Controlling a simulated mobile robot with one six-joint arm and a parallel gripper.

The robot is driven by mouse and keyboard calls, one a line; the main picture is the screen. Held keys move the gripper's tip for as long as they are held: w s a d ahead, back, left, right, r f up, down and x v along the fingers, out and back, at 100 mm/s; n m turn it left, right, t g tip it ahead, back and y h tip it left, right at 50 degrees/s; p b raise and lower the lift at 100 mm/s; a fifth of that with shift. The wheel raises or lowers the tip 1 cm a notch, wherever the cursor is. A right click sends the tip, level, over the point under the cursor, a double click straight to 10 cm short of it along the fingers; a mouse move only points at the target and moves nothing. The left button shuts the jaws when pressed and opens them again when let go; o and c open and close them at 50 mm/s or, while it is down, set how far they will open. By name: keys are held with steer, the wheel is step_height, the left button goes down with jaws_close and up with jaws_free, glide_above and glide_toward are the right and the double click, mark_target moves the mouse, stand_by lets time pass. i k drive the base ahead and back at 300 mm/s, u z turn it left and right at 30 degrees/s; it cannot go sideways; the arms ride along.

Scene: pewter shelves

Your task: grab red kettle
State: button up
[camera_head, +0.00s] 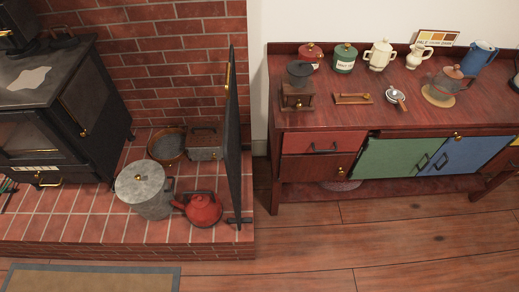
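A red kettle (203,209) with a dark handle sits on the tiled hearth (70,229) near its front right. Its spout points left, toward a grey lidded metal pot (150,190) close beside it. A tall dark panel (233,140) with a brass handle stands upright just right of the kettle. My gripper does not show in this view.
A black stove (60,105) stands at the left. A round bowl (167,147) and a grey metal box (206,142) lie behind the kettle. A wooden sideboard (320,118) with several pots stands at the right. The wooden floor (300,250) in front is clear; a rug (90,278) lies front left.

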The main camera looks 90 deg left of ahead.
mark_target(203, 207)
steer(key=u, duration=0.65)
steer(key=k, duration=0.1)
steer(key=u, duration=3.05)
steer(key=i, duration=1)
steer(key=u, duration=0.2)
